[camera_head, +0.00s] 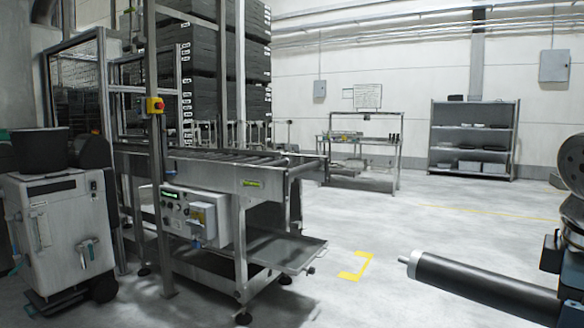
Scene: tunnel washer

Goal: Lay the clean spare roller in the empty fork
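A dark roller (475,285) with a pale metal shaft end lies across the lower right, its shaft end pointing left. My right gripper (556,285) has dark fingers above and below the roller near the picture's right edge and appears shut on it. The empty fork cannot be made out at this distance. The roller is well apart from the conveyor. My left gripper is not in view.
A control box (205,215) and a low tray (287,250) sit on the conveyor's near side. A grey cabinet unit (65,230) stands at left. A workbench (365,142) and shelf rack (472,138) stand at the back. The floor between conveyor and roller is clear, with yellow marks.

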